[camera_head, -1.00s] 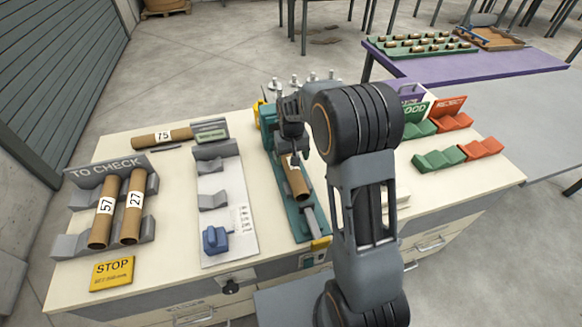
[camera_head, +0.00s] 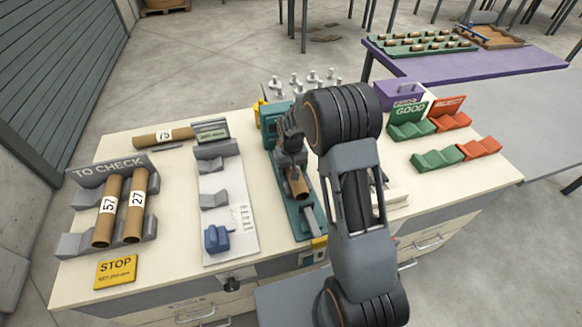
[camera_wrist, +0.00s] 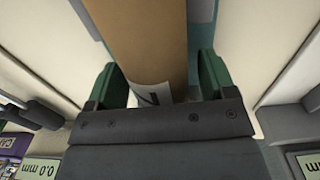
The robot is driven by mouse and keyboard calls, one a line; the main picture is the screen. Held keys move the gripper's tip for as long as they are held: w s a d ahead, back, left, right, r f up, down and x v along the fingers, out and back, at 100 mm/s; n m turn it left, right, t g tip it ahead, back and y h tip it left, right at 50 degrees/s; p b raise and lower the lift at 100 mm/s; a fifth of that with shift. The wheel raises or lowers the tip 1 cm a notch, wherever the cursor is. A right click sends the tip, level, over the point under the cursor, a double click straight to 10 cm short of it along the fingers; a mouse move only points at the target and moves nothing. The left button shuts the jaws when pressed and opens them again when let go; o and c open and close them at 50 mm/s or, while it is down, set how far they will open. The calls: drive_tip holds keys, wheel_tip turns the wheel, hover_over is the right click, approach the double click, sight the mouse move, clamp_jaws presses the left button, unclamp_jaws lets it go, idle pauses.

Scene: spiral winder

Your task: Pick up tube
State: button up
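A brown cardboard tube (camera_head: 299,185) lies in the teal device (camera_head: 308,222) in the middle of the table. My gripper (camera_head: 292,168) is over its far end, pointing down. In the wrist view the tube (camera_wrist: 145,40) runs between the two green fingers, with part of a white label visible near the palm. My gripper (camera_wrist: 160,80) is open around the tube; a narrow gap shows at the right finger, and the left finger is close to the tube's edge. Tubes 57 (camera_head: 106,212) and 27 (camera_head: 135,205) rest in the grey TO CHECK rack (camera_head: 150,227).
Tube 75 (camera_head: 160,137) lies at the back left near a small display (camera_head: 211,131). A white measuring plate (camera_head: 236,240) with grey supports stands left of the teal device. Green GOOD (camera_head: 438,160) and red REJECT (camera_head: 479,148) holders are at right. Metal posts (camera_head: 310,80) stand behind.

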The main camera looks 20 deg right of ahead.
drive_tip(key=c, duration=0.9)
drive_tip(key=shift+r, duration=0.1)
drive_tip(key=r, duration=0.2)
drive_tip(key=r+b, duration=0.1)
drive_tip(key=r, duration=0.1)
drive_tip(key=s+r+b, duration=0.1)
drive_tip(key=r, duration=0.1)
drive_tip(key=shift+r, duration=0.4)
drive_tip(key=s+b, duration=0.3)
drive_tip(key=s, duration=1.5)
drive_tip(key=shift+s, duration=0.1)
drive_tip(key=shift+s+r, duration=0.2)
drive_tip(key=shift+s, duration=0.7)
drive_tip(key=shift+r+p, duration=0.1)
drive_tip(key=shift+p, duration=0.25)
wheel_tip(320, 180, up, 9)
drive_tip(key=p, duration=0.7)
drive_tip(key=shift+p, duration=0.35)
